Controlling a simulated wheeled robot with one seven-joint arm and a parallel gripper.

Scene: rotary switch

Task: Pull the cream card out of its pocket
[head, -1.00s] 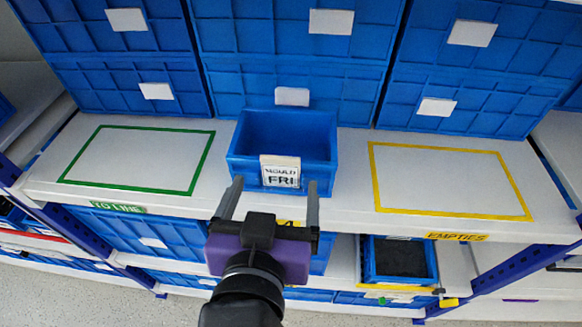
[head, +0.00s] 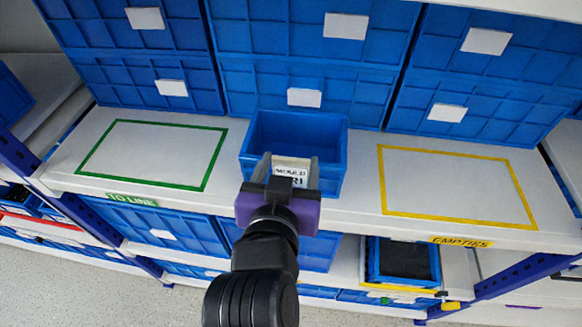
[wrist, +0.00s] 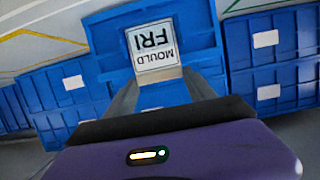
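The card (head: 290,171), lettered MOULD FRI, is in the pocket on the front of a small open blue bin (head: 333,180) on the shelf. In the wrist view the card (wrist: 153,46) appears upside down, with a plain cream strip along its upper edge, nearest my gripper. My gripper (head: 291,164) is open in front of the bin. Its two fingers stand apart, one on each side of the card, and hold nothing. In the head view the gripper hides the card's lower part. I cannot tell whether either finger touches the card or bin.
A green-outlined area (head: 211,161) lies empty at left, and a yellow-outlined area (head: 384,178) lies empty at right. Stacked blue crates (head: 255,85) stand close behind the small bin. A dark-filled blue bin (head: 374,271) sits on the lower shelf at right.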

